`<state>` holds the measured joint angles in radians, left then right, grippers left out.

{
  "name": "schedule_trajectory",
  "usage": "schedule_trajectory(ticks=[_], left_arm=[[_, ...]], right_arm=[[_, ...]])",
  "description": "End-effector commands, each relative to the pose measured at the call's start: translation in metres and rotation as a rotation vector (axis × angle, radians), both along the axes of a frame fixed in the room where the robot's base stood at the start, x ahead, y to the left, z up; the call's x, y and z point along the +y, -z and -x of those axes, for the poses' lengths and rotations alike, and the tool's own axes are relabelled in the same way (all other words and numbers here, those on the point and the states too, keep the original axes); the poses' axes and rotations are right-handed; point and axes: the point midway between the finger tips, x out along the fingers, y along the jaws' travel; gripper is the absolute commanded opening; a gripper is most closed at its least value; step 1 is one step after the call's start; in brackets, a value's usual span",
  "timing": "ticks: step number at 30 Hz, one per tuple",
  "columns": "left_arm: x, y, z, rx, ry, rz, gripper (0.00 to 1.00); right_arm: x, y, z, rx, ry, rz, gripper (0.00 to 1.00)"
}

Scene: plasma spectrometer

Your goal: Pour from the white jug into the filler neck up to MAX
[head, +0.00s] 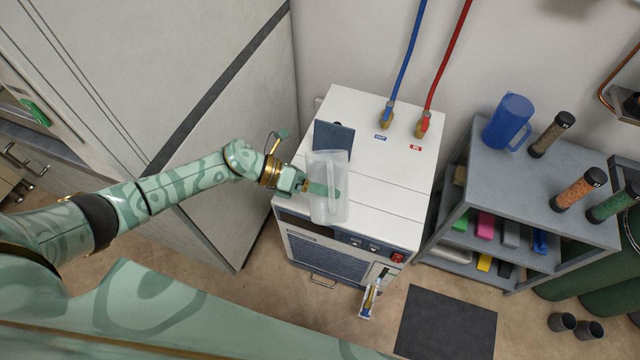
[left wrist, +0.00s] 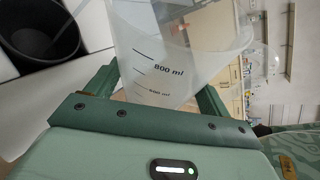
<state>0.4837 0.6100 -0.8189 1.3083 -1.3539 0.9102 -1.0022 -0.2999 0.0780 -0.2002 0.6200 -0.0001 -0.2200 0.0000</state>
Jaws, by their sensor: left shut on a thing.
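The white jug (head: 329,206) is translucent and hangs over the top of the white cabinet (head: 388,196). My left gripper (head: 318,189) is shut on it from the left side. In the left wrist view the jug (left wrist: 165,45) fills the space between the fingers (left wrist: 158,88), with 800 ml and lower marks showing. I cannot tell its liquid level. A dark round opening (left wrist: 42,38), seemingly the filler neck, lies at the upper left there. In the head view a dark raised flap (head: 334,138) stands behind the jug, and the jug hides the neck. My right gripper is out of view.
Blue (head: 408,50) and red (head: 454,60) hoses rise from the cabinet's rear. A grey cart (head: 540,195) at the right holds a blue jug (head: 508,122) and several capped cylinders. A small strip (head: 370,298) sticks out from the cabinet's front. A dark mat (head: 446,325) lies on the floor.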

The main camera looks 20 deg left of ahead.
Motion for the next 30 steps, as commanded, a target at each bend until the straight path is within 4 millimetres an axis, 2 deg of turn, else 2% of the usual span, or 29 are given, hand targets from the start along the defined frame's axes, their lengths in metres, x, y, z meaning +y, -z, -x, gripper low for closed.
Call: schedule_trajectory(ticks=[9,30], left_arm=[[-0.0004,-0.0118,-0.0001,0.099,0.0,0.046,0.4],[-0.0007,-0.0123,0.0005,0.107,0.0,0.049,0.4]], right_arm=[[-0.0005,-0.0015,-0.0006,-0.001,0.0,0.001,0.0],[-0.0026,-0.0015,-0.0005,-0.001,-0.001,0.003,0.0]])
